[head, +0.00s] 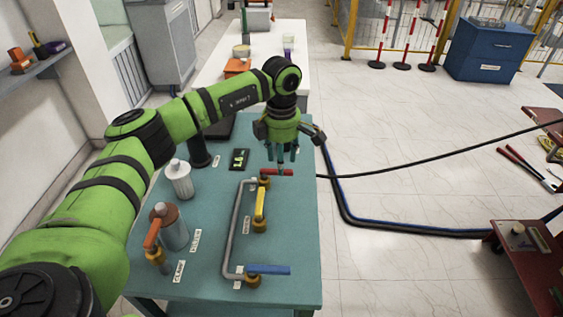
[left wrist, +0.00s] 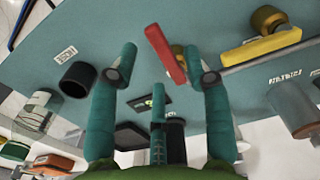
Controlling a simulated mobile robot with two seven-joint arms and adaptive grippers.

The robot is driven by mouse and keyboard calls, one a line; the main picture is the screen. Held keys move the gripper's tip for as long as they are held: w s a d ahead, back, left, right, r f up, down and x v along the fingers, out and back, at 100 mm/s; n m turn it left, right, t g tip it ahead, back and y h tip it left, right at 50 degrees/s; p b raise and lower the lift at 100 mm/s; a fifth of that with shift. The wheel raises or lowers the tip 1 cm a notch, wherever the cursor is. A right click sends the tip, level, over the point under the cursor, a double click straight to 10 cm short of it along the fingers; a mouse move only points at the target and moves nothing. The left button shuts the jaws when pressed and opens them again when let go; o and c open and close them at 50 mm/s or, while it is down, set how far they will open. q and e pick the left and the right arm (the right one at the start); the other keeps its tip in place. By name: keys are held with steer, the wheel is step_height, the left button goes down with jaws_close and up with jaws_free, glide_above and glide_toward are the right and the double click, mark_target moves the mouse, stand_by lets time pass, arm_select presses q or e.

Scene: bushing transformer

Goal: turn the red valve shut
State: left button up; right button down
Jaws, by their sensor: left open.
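The red valve (head: 284,172) has a flat red handle that lies roughly crosswise in the head view, at the far end of a grey pipe on the teal table. My left gripper (head: 283,154) points down just over this handle, with its fingers apart. In the left wrist view the red handle (left wrist: 165,56) shows between the open fingertips of my left gripper (left wrist: 164,64), nearer the right-hand finger. I cannot tell whether that finger touches it. The brass body under the handle is partly hidden. My right gripper is not in view.
A yellow-handled valve (head: 260,203) and a blue-handled valve (head: 268,269) stand along the grey pipe (head: 231,230). An orange-handled valve (head: 152,235), a brown-topped canister (head: 174,231) and a white bottle (head: 181,182) stand left. The teal table (head: 297,225) is bare along its right edge.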

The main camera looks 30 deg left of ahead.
arm_select(q)
steer(key=shift+f, duration=1.2)
jaws_close()
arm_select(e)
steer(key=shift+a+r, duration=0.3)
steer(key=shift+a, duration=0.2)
